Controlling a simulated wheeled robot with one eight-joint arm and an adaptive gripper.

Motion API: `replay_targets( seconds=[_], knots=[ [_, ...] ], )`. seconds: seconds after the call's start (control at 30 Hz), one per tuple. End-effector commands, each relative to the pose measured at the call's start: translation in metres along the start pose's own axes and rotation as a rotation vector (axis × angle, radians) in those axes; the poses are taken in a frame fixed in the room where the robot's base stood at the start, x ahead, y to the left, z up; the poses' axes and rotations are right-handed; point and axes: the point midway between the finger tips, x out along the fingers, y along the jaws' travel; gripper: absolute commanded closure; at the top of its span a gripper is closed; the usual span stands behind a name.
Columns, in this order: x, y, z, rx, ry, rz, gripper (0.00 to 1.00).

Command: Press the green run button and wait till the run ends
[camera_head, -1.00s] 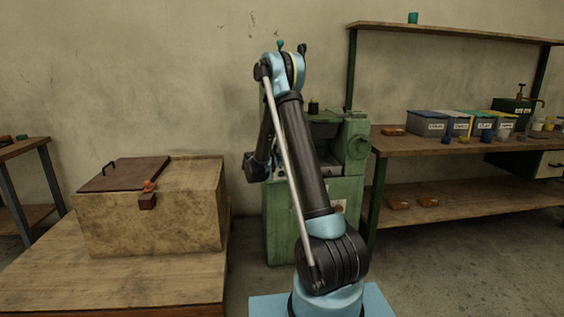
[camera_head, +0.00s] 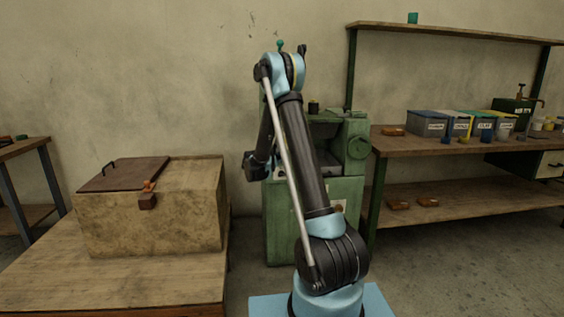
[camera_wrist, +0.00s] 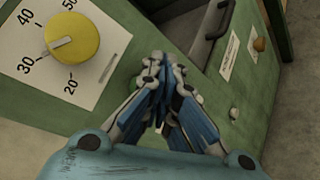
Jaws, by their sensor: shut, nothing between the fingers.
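The green machine (camera_head: 345,195) stands against the wall in the head view, partly behind my arm. In the wrist view its green panel (camera_wrist: 120,75) carries a yellow dial (camera_wrist: 72,38) on a white scale marked 20 to 50. My gripper (camera_wrist: 163,75) is shut and empty in front of this panel, to the right of the dial. A small pale knob or button (camera_wrist: 234,113) shows right of my fingers, and a brownish-orange one (camera_wrist: 260,44) lies farther right beside a white label. I cannot make out a green run button; my fingers cover part of the panel.
A wooden chest (camera_head: 150,215) sits on a low table at left. A workbench (camera_head: 480,143) with labelled bins (camera_head: 427,124) and a lower shelf stands right of the machine. Another table edge shows at far left. Floor is free in front of the bench.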

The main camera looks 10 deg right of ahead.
Motion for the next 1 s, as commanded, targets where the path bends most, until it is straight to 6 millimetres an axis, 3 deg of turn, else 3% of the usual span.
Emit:
replay_targets(
  seconds=[1.0],
  knots=[
    [0.0063,0.0049,-0.0049,0.000,0.000,0.000,1.00]
  ],
)
